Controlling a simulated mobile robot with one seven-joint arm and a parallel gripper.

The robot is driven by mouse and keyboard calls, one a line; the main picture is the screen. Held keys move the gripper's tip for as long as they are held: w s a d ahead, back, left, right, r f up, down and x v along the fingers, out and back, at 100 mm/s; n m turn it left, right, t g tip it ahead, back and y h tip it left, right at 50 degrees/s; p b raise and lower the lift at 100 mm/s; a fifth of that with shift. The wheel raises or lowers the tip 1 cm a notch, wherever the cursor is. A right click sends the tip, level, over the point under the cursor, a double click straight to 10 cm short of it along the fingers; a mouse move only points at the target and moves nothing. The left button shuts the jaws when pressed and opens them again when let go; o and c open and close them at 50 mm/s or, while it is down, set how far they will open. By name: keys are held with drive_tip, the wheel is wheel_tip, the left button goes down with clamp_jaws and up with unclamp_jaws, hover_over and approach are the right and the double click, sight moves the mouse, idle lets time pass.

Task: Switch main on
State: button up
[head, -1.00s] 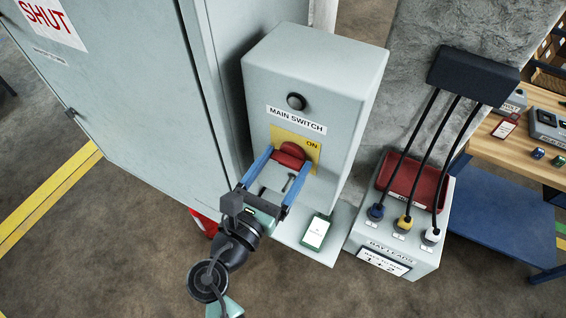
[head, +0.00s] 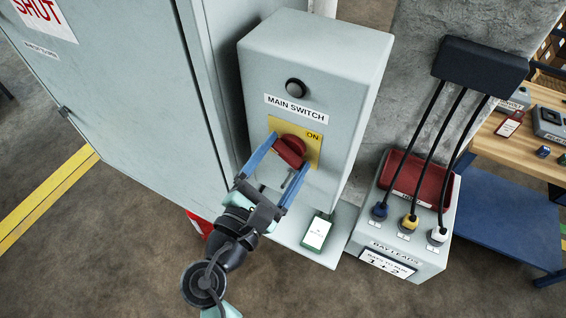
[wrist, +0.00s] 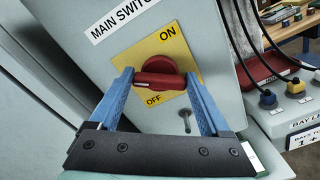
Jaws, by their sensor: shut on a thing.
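The main switch is a grey box (head: 300,75) labelled MAIN SWITCH. Its red rotary handle (head: 291,148) sits on a yellow plate (head: 313,150); the handle also shows in the wrist view (wrist: 161,78). In the wrist view the plate reads ON at its upper right and OFF at its lower left. The handle's bar lies crosswise between those words, so I cannot tell which it points to. My gripper (head: 293,152) is shut on the handle, one blue finger at each end of the bar.
A small metal pin (wrist: 185,119) sticks out below the plate. A green-edged card device (head: 317,232) rests on the ledge. A tall grey cabinet (head: 120,110) stands close on the left. The bay leads box (head: 407,247), with cables, stands on the right.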

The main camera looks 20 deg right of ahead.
drive_tip(key=m+b, duration=0.1)
drive_tip(key=m, duration=0.1)
drive_tip(key=m+b, duration=0.1)
drive_tip(key=b, duration=0.1)
drive_tip(key=m+b, duration=0.1)
drive_tip(key=m, duration=0.1)
drive_tip(key=shift+f+m, duration=0.3)
drive_tip(key=m+b, duration=0.3)
drive_tip(key=shift+d, duration=0.1)
drive_tip(key=shift+s+m+b, duration=0.1)
drive_tip(key=shift+m+b, duration=0.7)
drive_tip(key=shift+m, duration=0.2)
drive_tip(key=shift+r+m, duration=0.1)
drive_tip(key=shift+m, duration=0.2)
drive_tip(key=o, duration=1.2)
drive_tip(key=shift+b+v, duration=1.95)
drive_tip(key=shift+v, duration=4.55)
